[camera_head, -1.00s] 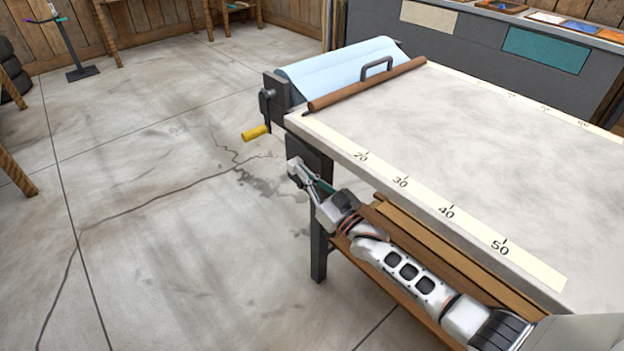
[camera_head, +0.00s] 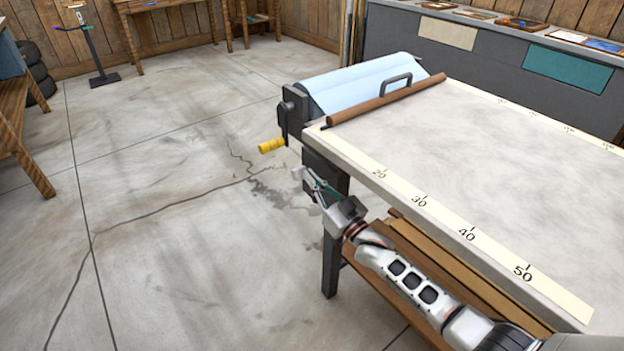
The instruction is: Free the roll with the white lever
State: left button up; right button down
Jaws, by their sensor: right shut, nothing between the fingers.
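The pale blue roll (camera_head: 365,82) lies across the far left end of the worktable, in a dark bracket (camera_head: 293,108) with a yellow-handled crank (camera_head: 271,146). A dark block (camera_head: 325,173) sits under the table's near left corner. My right gripper (camera_head: 304,178) is shut and empty beside this block, below the tabletop edge. A small pale piece shows at its fingertips; I cannot tell whether it is the white lever or part of the gripper. No white lever stands out clearly elsewhere. My left gripper is not in view.
A brown bar with a dark handle (camera_head: 396,84) lies across the table (camera_head: 480,150) in front of the roll. A wooden shelf (camera_head: 450,290) runs under the table beside my right arm.

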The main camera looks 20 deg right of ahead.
jog(key=shift+s, duration=0.1)
jog(key=v, duration=1.2)
